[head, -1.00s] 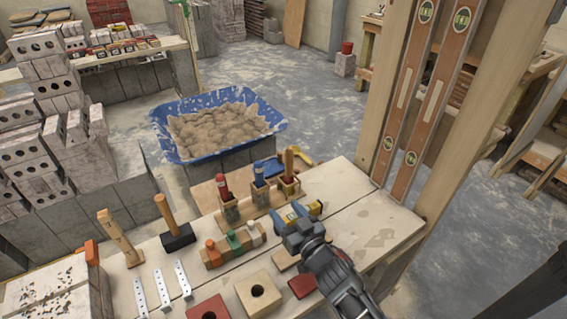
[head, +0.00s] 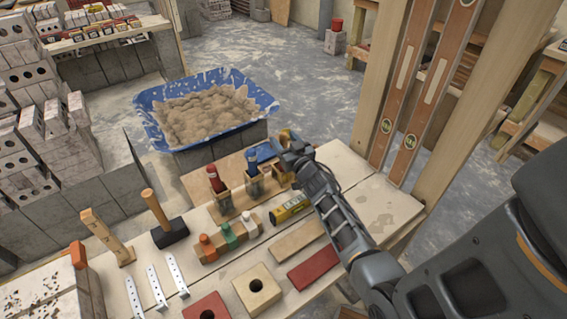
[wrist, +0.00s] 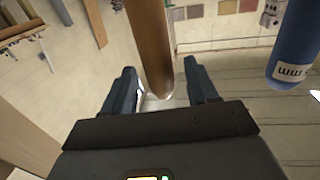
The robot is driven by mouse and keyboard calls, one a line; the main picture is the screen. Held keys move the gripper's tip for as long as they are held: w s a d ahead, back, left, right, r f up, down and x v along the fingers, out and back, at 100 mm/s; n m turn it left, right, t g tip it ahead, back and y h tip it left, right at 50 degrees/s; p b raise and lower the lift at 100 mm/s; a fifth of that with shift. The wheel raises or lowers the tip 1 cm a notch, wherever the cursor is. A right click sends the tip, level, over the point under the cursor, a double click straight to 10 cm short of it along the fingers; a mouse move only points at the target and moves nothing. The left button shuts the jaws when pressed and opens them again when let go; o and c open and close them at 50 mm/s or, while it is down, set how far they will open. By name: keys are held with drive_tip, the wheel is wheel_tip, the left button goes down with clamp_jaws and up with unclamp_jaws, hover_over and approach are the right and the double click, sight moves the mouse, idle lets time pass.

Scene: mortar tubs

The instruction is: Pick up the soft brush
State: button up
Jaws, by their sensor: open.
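A brown round wooden handle (wrist: 152,45) stands between the two open fingers of my gripper (wrist: 163,88) in the wrist view; its rounded end is near the fingertips and I see no grip on it. Its bristles are not visible, so I cannot confirm from its shape that it is the soft brush. In the head view my gripper (head: 288,152) is over the rightmost of three wooden holders (head: 282,174) and hides the handle there. A red handle (head: 215,178) and a blue handle (head: 252,163) stand in the other two holders. The blue one is at the right in the wrist view (wrist: 297,45).
On the bench are a yellow level (head: 290,208), a block with coloured tops (head: 228,238), a mallet (head: 167,222), a red slab (head: 313,269) and a holed block (head: 257,290). A blue mortar tub (head: 160,135) is behind. A wooden post with long levels (head: 420,90) rises at right.

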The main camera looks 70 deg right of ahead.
drive_tip(key=shift+w+d+f, duration=0.1)
drive_tip(key=shift+w+d, duration=0.2)
drive_tip(key=shift+w, duration=0.1)
drive_tip(key=c, duration=1)
